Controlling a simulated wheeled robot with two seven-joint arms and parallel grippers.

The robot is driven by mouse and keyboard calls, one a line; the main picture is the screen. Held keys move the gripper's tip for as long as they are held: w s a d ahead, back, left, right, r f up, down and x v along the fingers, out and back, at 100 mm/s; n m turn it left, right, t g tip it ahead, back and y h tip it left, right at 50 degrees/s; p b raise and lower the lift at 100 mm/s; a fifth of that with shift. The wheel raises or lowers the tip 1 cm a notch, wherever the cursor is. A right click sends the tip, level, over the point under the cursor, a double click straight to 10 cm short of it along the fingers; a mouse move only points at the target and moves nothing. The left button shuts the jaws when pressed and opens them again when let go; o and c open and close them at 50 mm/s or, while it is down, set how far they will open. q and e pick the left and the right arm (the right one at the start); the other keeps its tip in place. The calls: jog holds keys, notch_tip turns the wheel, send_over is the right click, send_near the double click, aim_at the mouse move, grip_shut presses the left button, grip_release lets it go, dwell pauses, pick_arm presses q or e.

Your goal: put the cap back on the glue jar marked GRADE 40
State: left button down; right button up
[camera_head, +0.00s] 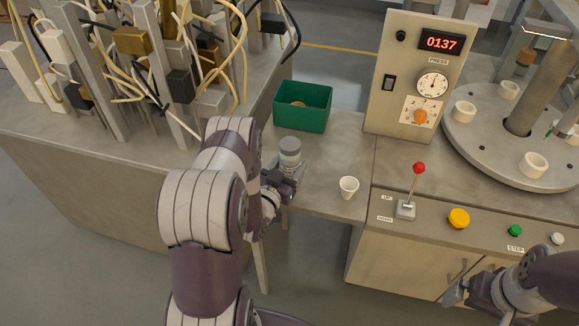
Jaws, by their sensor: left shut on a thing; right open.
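A small jar with a grey cylindrical upper part (290,146) and a paler lower part stands upright at the left side of the small table. No GRADE marking is readable on it, and I cannot tell whether the grey part is a cap. My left gripper (287,183) is at the jar's lower near side, shut on what looks like the jar; the fingers are mostly hidden. My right gripper (457,293) is open and empty at the lower right, in front of the cabinet. I cannot pick out a separate cap.
A green bin (303,120) holding a brownish thing stands behind the jar. A white cup (348,187) stands to the right. A red-knobbed lever (407,208), a press panel (385,105) and a round turntable (490,166) lie further right. A wired rack (110,60) fills the left.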

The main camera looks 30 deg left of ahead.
pick_arm(q)
jog(key=shift+f, duration=0.4)
jog(key=shift+f, duration=0.1)
jog(key=shift+c, duration=1.1)
grip_release()
